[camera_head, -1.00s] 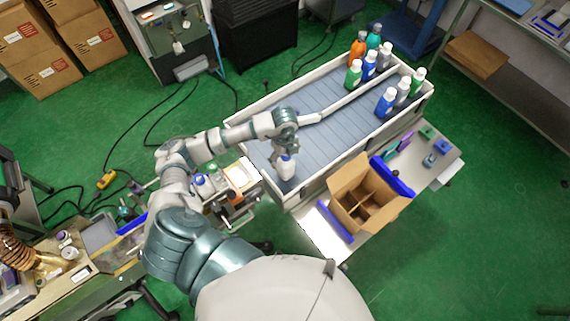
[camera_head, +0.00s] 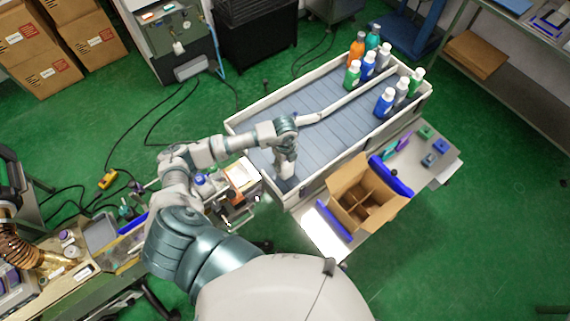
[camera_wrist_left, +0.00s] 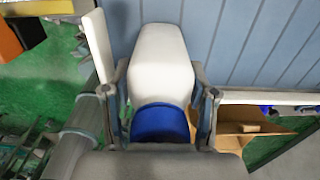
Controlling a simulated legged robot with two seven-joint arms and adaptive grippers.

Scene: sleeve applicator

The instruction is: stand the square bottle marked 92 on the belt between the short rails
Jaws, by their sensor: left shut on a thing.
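A white, square-sided bottle with a blue cap (camera_wrist_left: 162,60) shows in the left wrist view, and no number is readable on it. My left gripper (camera_wrist_left: 160,112) is shut on it near the cap, one finger on each side. The bottle's base points away from the gripper over the blue-grey belt (camera_wrist_left: 250,45). I cannot tell whether the base touches the belt. In the head view my left gripper (camera_head: 286,166) is over the near left end of the belt (camera_head: 335,125), and the bottle is mostly hidden there. My right gripper is not in view.
A bent white guide rail (camera_head: 345,98) runs along the belt. Several coloured bottles (camera_head: 368,66) stand at the far end, with others (camera_head: 385,101) by the near wall. An open divided carton (camera_head: 345,180) stands beside the belt. The middle of the belt is clear.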

